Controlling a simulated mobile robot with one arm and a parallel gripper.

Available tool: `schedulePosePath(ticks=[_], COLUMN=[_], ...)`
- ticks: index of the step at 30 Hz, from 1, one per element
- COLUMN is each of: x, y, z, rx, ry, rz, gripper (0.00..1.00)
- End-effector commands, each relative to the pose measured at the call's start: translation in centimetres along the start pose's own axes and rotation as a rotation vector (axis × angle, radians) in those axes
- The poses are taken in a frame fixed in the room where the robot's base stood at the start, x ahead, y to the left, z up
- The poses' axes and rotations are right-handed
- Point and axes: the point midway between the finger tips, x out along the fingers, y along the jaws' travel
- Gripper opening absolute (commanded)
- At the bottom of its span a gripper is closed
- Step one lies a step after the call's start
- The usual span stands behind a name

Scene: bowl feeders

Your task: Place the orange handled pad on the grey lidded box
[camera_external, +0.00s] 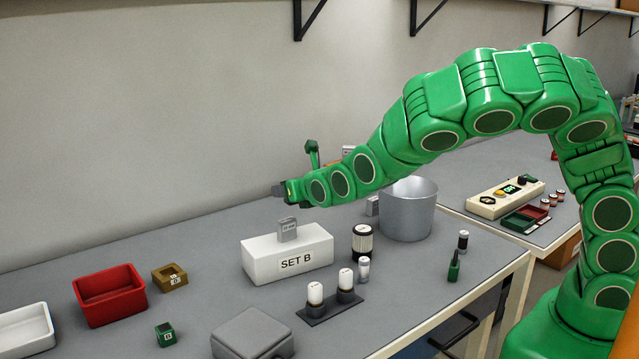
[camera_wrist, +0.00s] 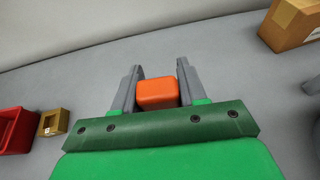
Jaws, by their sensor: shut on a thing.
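My gripper (camera_external: 278,191) is above the back part of the table, behind the white SET B block, with its tip toward the left. In the wrist view my gripper (camera_wrist: 160,74) has its two grey fingers on either side of the orange handled pad (camera_wrist: 157,94), shut on it. Only an orange block-like part of the pad shows, and its handle cannot be made out. In the external view the pad is not visible. The grey lidded box (camera_external: 252,336) is at the front edge of the picture, well in front of my gripper, with its top bare.
A white SET B block (camera_external: 288,258) stands between my gripper and the grey box. A red bin (camera_external: 110,296), brown block (camera_external: 170,278) and green cube (camera_external: 165,334) are left. A rack with white-topped cylinders (camera_external: 330,309) and a metal pot (camera_external: 408,212) are right.

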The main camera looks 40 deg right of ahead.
Motion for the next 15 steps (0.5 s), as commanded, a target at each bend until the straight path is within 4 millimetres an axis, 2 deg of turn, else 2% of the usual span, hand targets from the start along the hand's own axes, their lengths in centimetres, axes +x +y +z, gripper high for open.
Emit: schedulePosePath(ticks=[1,3,15], x=[-0.8,-1.7,-7.9], y=[1.5,3.2,12.1], z=[-0.3,-0.6,-2.8], rx=[-0.005,-0.014,-0.057], ry=[0.0,0.0,0.001], rz=[0.019,0.039,0.155], gripper=[0.11,0.11,0.11])
